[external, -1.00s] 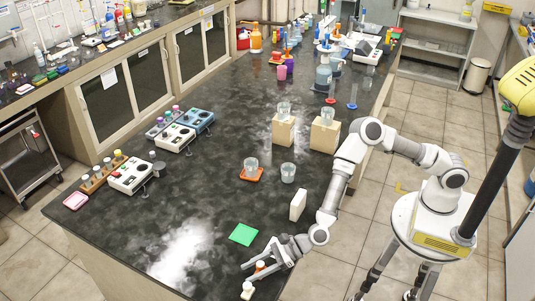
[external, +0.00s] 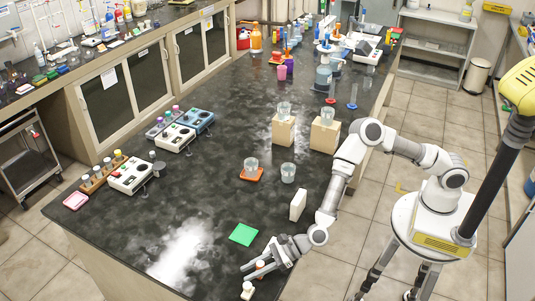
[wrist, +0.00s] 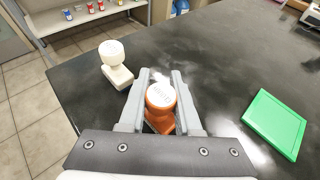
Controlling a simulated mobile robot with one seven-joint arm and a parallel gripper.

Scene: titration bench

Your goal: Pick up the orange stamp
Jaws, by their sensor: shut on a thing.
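The orange stamp (wrist: 160,122) has an orange body and a white round top with small lettering. It stands between the fingers of my gripper (wrist: 160,78) in the wrist view, and the gripper is shut on it. In the external view the orange stamp (external: 260,265) is a small spot of orange and white between the fingers of my gripper (external: 247,271), low over the bench near its front edge. The fingers partly hide the stamp's lower body, and I cannot tell whether its base touches the bench.
A white stamp (wrist: 115,62) stands close to the left finger. A green square pad (wrist: 275,123) lies to the right. A white upright block (external: 298,205) stands near my forearm. Beakers, one on an orange mat (external: 251,179), stand farther back.

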